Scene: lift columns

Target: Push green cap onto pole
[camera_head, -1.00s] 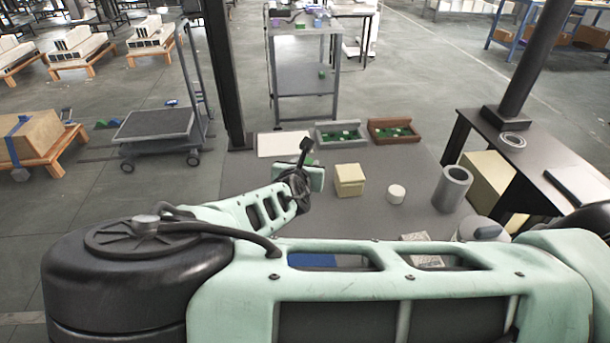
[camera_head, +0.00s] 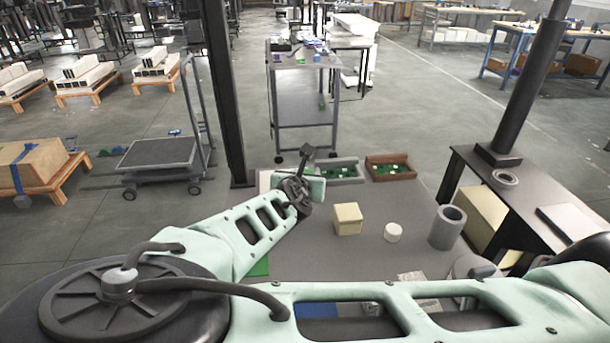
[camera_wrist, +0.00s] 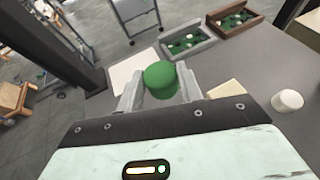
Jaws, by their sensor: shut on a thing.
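The green cap (camera_wrist: 160,79) is round and shows in the wrist view between the two grey fingers of my gripper (camera_wrist: 157,84), which is shut on it. The cap is held above the grey work surface (camera_head: 335,245). In the head view my gripper (camera_head: 304,190) is over the far left part of that surface, and the cap is hidden behind it. A tall dark post (camera_head: 222,90) stands just behind and left of my gripper, and shows at the left in the wrist view (camera_wrist: 55,58). I cannot tell whether it is the task's pole.
A grey tray (camera_head: 343,181) and a brown tray (camera_head: 390,178) lie at the back edge. A cream box (camera_head: 347,219), a white cylinder (camera_head: 393,232) and a grey tube (camera_head: 447,227) stand to the right. A second dark post (camera_head: 528,85) rises from the right table.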

